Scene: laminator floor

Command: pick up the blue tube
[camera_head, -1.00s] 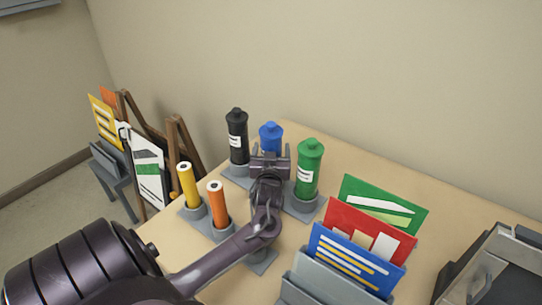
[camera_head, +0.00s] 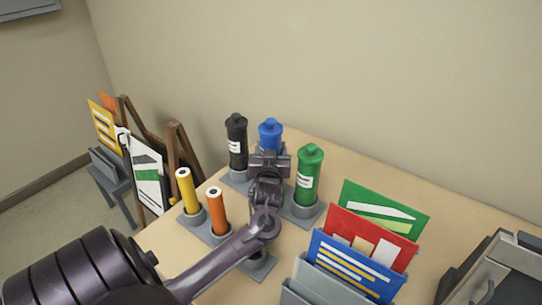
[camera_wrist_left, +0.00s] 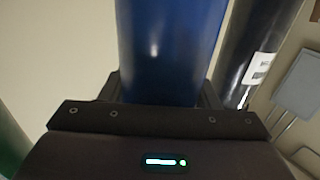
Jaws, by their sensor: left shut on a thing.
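The blue tube (camera_head: 270,131) stands upright between the black tube and the green tube in the head view, its lower part hidden behind my gripper. My left gripper (camera_head: 269,160) is shut on it from the front. In the left wrist view the blue tube (camera_wrist_left: 170,45) fills the space between the dark fingers (camera_wrist_left: 165,92), one on each side. I cannot see the tube's bottom end or its holder. My right gripper is not in view.
The black tube (camera_head: 237,145) and the green tube (camera_head: 308,175) stand close on either side. Yellow (camera_head: 187,190) and orange (camera_head: 217,210) tubes stand in holders at front left. A grey rack (camera_head: 318,285) with coloured folders is at right. An easel (camera_head: 180,150) stands left of the table.

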